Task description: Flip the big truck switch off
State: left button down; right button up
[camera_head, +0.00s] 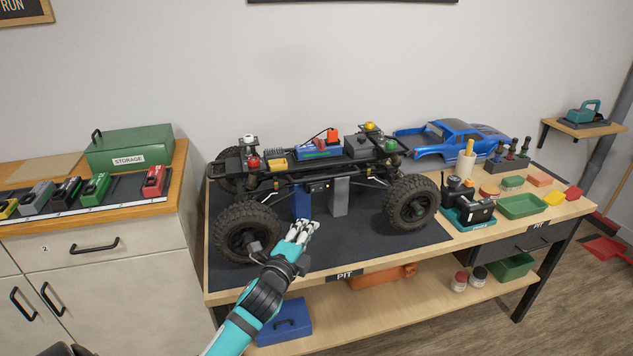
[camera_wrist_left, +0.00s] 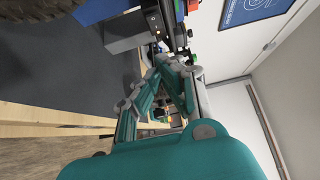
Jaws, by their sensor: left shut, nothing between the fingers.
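The big truck (camera_head: 232,166) is a black crawler chassis with large knobby tyres, raised on a stand with a blue post (camera_head: 301,203) and a grey post (camera_head: 341,197). A small dark box with orange-yellow marks (camera_head: 320,186) sits low on the truck's near side and looks like the switch panel; its switch position is too small to tell. It seems to show in the left wrist view (camera_wrist_left: 154,22) too. My left gripper (camera_head: 306,226) is shut and empty, in front of and below this box, apart from it. My right gripper is out of view.
The front wheels (camera_head: 247,232) and (camera_head: 411,203) flank my left gripper. The black mat (camera_head: 390,246) is clear in front. A radio controller (camera_head: 470,212), a green tray (camera_head: 522,207) and a blue truck body (camera_head: 450,140) lie to the right. A storage counter (camera_head: 100,238) stands left.

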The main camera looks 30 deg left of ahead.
pick_arm(q)
jog(key=shift+f, duration=0.1)
jog(key=shift+w, duration=0.1)
send_near(317, 189)
jog(key=w+d, duration=0.3)
jog(key=w, duration=0.1)
jog(key=shift+w+a+f+p, duration=0.15)
jog(key=shift+w+a+p, duration=0.45)
jog(key=shift+w+a, duration=0.8)
jog(key=shift+s+a, duration=0.1)
jog(key=shift+s, duration=0.05)
